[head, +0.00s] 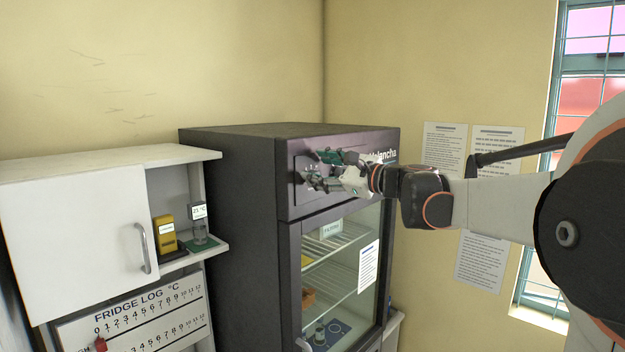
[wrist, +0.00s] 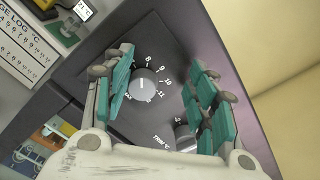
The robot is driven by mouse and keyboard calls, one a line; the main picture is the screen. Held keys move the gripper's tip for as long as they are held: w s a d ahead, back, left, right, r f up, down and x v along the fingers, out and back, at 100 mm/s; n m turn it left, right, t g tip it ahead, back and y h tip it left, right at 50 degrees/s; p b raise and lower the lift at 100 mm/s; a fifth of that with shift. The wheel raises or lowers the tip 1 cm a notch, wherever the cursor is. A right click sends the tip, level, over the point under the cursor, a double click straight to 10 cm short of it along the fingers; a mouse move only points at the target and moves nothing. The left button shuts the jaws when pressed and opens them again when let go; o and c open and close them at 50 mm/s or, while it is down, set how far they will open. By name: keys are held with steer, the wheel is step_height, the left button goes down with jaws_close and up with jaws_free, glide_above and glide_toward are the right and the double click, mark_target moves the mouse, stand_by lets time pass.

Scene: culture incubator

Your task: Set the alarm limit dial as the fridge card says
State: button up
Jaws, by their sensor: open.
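The larger grey dial (wrist: 145,84) is on the dark panel in the wrist view, with 8, 9, 10 and 11 printed around it. A pale line shows on its face, but its exact reading is unclear. A smaller knob marked TRIM °C (wrist: 185,136) sits below right. My gripper (wrist: 160,62) is open, with teal-padded fingers either side; the left finger is close to the larger dial, contact unclear. In the head view my gripper (head: 322,170) is at the fridge's (head: 230,190) upper front panel and hides the dials. A white card (head: 369,266) is on the glass door, its text unreadable.
A white cabinet (head: 75,245) stands left, with a yellow box (head: 164,234) and a small display reading about 21 °C (head: 199,211) on its shelf. A FRIDGE LOG board (head: 140,315) hangs below. Printed sheets (head: 445,150) and a window are on the right wall.

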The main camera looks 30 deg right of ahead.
steer(key=r, duration=0.6)
steer(key=shift+d, duration=0.3)
steer(key=shift+a+r, duration=0.25)
steer(key=shift+r, duration=0.4)
steer(key=shift+d, duration=0.1)
steer(key=shift+f, duration=0.15)
